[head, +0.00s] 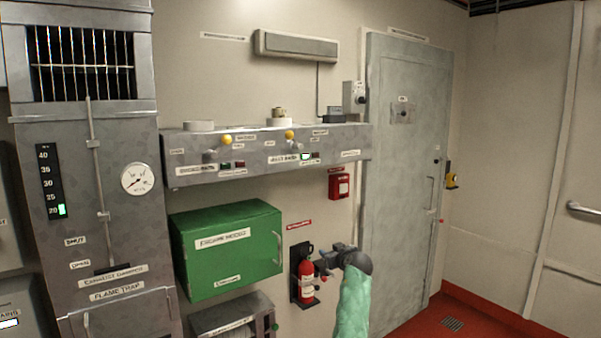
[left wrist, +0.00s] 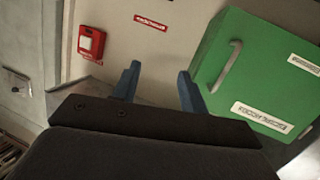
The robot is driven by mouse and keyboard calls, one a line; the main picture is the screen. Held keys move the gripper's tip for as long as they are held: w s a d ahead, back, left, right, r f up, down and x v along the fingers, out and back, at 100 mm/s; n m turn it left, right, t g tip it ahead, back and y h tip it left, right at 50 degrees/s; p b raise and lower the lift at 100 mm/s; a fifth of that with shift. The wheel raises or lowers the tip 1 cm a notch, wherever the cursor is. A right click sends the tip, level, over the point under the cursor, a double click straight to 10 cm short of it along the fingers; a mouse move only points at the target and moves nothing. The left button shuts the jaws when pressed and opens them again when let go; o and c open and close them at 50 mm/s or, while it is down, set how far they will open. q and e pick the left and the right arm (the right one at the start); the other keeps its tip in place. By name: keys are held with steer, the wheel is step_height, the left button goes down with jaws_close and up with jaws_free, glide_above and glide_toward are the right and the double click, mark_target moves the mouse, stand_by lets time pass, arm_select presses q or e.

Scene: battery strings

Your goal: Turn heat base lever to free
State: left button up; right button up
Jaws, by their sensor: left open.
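A grey control panel (head: 265,165) runs along the wall, with two yellow knobs (head: 227,140) (head: 290,134), small displays and small handle-like parts (head: 210,156). The labels are too small to read, so I cannot tell which part is the heat base lever or how it stands. My left gripper (head: 320,267) is below the panel, in front of the wall near the fire extinguisher. In the left wrist view its blue fingers (left wrist: 158,82) are apart with nothing between them. My right gripper is in neither view.
A green box (head: 230,265) hangs under the panel; it also shows in the left wrist view (left wrist: 250,70). A red extinguisher (head: 307,280) and a red alarm box (head: 339,186) are on the wall. A grey door (head: 400,230) stands right, a tall grey cabinet (head: 110,230) left.

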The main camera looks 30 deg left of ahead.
arm_select(q)
steer(key=w+a+r+n+y, duration=0.1)
steer(key=a+r+n+y, duration=0.2)
steer(key=r, duration=1.4)
steer(key=n+g+y, duration=0.1)
steer(key=n+g, duration=0.2)
steer(key=n, duration=0.2)
glide_toward(301, 147)
steer(key=x, duration=0.3)
steer(key=p+x, duration=0.3)
steer(key=x, duration=0.3)
steer(key=shift+r, duration=0.1)
steer(key=shift+w+a+p, duration=0.3)
steer(key=shift+a+p, duration=0.15)
steer(key=shift+a, duration=0.15)
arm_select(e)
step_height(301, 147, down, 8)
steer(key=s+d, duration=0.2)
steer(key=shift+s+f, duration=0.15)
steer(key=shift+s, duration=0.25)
arm_select(q)
steer(key=shift+c, duration=0.4)
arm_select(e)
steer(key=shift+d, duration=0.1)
arm_select(q)
jaws_close()
